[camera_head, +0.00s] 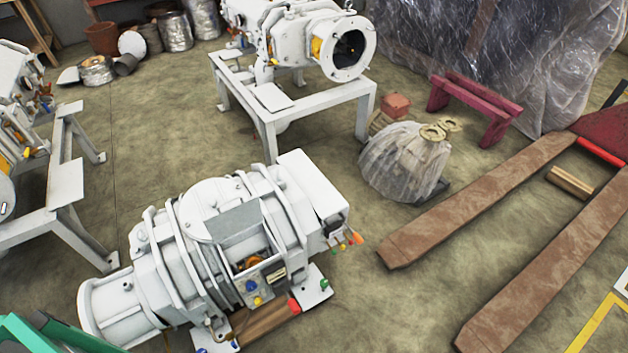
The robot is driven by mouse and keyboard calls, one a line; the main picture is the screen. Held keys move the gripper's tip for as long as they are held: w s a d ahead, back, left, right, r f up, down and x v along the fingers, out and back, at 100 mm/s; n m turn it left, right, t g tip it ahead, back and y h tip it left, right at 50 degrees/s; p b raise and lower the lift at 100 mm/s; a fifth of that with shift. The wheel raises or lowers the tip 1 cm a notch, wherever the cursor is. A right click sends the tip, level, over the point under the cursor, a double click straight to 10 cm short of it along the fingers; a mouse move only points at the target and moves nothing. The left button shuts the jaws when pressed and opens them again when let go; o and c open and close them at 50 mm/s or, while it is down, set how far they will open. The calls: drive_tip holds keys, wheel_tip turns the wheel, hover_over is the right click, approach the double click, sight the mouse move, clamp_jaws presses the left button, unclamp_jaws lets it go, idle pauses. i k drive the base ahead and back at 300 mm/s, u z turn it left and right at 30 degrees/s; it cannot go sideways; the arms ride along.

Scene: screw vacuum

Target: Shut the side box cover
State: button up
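A white screw vacuum pump (160,250) lies on the floor at the lower middle. On its near side is a small open side box (256,254) with brownish parts showing inside. A flat grey panel (237,219), which looks like the box cover, stands raised above the opening, tilted back. Blue and yellow knobs (254,292) sit just below the box. My gripper is not in view, so its state and distance from the cover cannot be seen.
A green piece (50,335) cuts into the bottom left corner. Another white machine stands on a metal frame (290,110) behind. A wrapped bundle (404,163) and brown forks (480,212) lie to the right. Open floor (340,280) lies right of the pump.

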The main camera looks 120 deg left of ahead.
sight(226, 224)
drive_tip(key=u, duration=0.2)
drive_tip(key=k, duration=0.1)
drive_tip(key=u, duration=4.7)
drive_tip(key=k, duration=0.2)
drive_tip(key=u, duration=0.65)
